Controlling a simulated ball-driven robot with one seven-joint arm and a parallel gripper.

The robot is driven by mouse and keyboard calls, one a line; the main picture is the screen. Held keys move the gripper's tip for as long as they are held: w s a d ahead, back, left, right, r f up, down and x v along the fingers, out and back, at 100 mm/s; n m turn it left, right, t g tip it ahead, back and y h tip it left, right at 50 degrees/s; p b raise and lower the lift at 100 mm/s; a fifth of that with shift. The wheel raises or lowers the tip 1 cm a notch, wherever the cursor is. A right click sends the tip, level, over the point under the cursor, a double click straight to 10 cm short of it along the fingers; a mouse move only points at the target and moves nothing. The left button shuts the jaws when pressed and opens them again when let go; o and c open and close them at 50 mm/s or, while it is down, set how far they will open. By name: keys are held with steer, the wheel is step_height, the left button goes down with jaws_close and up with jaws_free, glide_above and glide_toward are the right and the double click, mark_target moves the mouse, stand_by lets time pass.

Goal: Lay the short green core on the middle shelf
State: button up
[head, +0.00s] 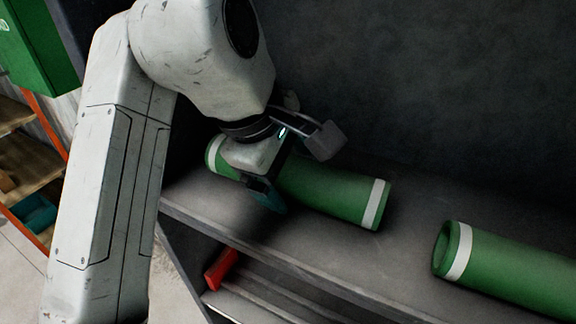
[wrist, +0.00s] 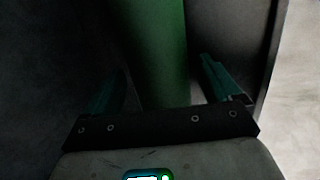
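A green core (head: 335,192) with a white band at each end lies on its side on a dark grey shelf (head: 300,240). A second green core (head: 510,272) with a white band lies to its right, cut off by the picture edge, so I cannot compare their lengths. My gripper (head: 278,178) is at the left part of the first core and hides some of it. In the wrist view the green core (wrist: 158,50) runs between the two teal fingers of my gripper (wrist: 160,80). The fingers stand apart, with a gap visible at the right finger.
A lower level below the shelf holds a red object (head: 221,268). A dark back wall (head: 430,90) rises behind the cores. A green box (head: 35,45) and an orange-framed rack (head: 30,160) stand at the far left. Bare shelf shows between the two cores.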

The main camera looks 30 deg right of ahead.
steer(key=v, duration=0.2)
steer(key=a+v, duration=0.1)
steer(key=v, duration=0.2)
steer(key=shift+a+r+b, duration=0.1)
steer(key=shift+b, duration=0.2)
steer(key=s+a+b, duration=0.1)
steer(key=s+a, duration=0.1)
steer(key=a, duration=0.8)
steer(key=shift+s+a, duration=0.3)
steer(key=shift+s, duration=0.05)
